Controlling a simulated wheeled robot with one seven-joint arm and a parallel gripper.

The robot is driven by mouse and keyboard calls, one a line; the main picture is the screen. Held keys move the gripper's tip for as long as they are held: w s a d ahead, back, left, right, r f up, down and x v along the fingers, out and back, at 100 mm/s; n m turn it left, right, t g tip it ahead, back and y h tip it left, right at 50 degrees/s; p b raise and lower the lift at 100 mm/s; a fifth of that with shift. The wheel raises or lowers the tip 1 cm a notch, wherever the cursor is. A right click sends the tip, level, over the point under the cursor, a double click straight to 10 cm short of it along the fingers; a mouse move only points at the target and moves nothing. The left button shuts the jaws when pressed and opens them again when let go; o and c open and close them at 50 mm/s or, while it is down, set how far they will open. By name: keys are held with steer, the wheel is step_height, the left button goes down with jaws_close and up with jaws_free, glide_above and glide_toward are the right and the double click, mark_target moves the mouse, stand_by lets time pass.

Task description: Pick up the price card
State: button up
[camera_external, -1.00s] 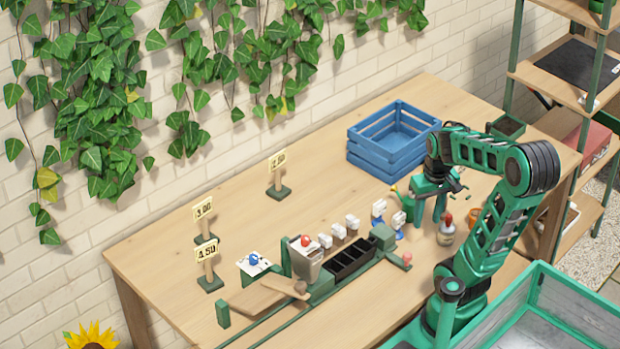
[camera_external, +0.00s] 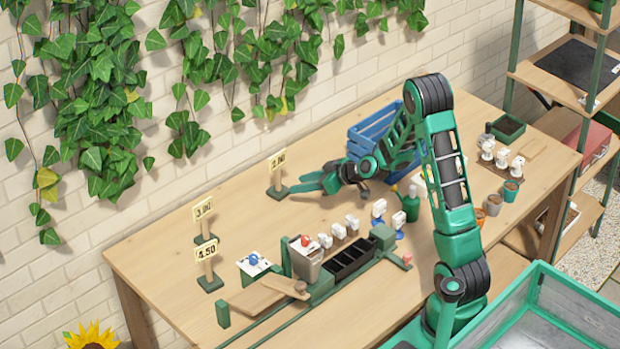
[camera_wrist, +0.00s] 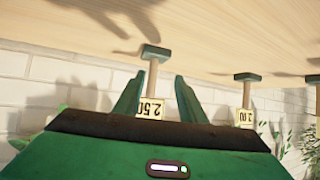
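Three price cards on short wooden posts with dark green feet stand upright on the table. The farthest card (camera_external: 277,160) reads 2.50 in the wrist view (camera_wrist: 151,108), which shows it upside down. Another card (camera_external: 203,208) reads 3.00, and the nearest card (camera_external: 206,249) reads 4.50. My gripper (camera_external: 299,184) is low, just right of the 2.50 card's stand, and points left towards it. In the wrist view its green fingers (camera_wrist: 158,76) are spread, with the 2.50 card and post showing between them. I see no finger touching it.
A blue crate (camera_external: 368,131) stands behind my arm, partly hidden. A sorting bench with black bins (camera_external: 350,260) and several white-topped items lies in front. Small pots (camera_external: 511,190) stand at the right. The table around the card stands is clear.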

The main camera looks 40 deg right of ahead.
mark_target(278, 174)
steer(key=w, duration=0.2)
steer(key=w+f+t, duration=0.1)
steer(key=shift+w+t, duration=0.3)
steer(key=shift+w, duration=0.1)
steer(key=x, duration=1)
steer(key=shift+w+a+f, duration=0.1)
steer(key=shift+w+f, duration=0.1)
steer(key=shift+f, duration=0.05)
jaws_close()
